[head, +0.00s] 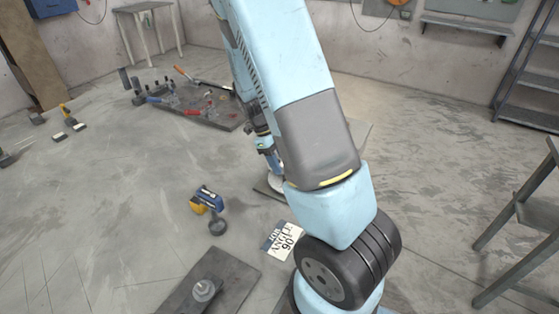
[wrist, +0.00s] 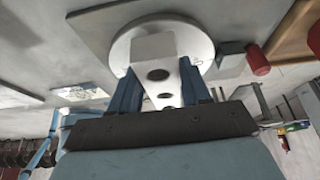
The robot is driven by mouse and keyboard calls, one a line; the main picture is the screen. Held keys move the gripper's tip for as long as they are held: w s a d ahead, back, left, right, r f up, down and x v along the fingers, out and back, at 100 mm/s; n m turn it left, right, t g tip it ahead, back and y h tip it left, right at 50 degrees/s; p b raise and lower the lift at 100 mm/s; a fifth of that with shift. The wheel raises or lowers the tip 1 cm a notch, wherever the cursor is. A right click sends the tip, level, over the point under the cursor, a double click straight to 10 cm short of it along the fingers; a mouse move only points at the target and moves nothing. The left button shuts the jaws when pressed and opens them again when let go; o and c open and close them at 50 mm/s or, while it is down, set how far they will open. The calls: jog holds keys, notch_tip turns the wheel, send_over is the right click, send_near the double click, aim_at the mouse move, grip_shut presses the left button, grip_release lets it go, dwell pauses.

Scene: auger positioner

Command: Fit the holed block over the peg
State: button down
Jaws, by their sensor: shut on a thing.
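My gripper (wrist: 170,92) is shut on a white block (wrist: 152,48) with several dark round holes in the face turned to the wrist camera. The blue fingers stand on either side of it. A round white disc (wrist: 200,42) lies beyond the block on a grey board in the wrist view. In the head view my gripper (head: 272,165) points down, partly behind my arm, over a pale round piece (head: 276,187). The held block is not clearly seen there. No peg shows clearly; I cannot tell whether the block touches the disc or sits around a peg.
A grey plate with a round metal fitting (head: 204,290) lies at front left. A blue and yellow drill (head: 207,199) and a printed sheet (head: 283,241) lie nearby. A tool-covered board (head: 190,104) lies farther back. A red-ended object (wrist: 257,60) is close to the disc.

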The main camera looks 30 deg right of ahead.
jog(key=shift+f, duration=0.75)
jog(key=shift+c, duration=2.2)
grip_release()
jog(key=v, duration=1.3)
jog(key=shift+a+r, duration=0.15)
jog(key=shift+r, duration=0.15)
jog(key=shift+w, duration=0.1)
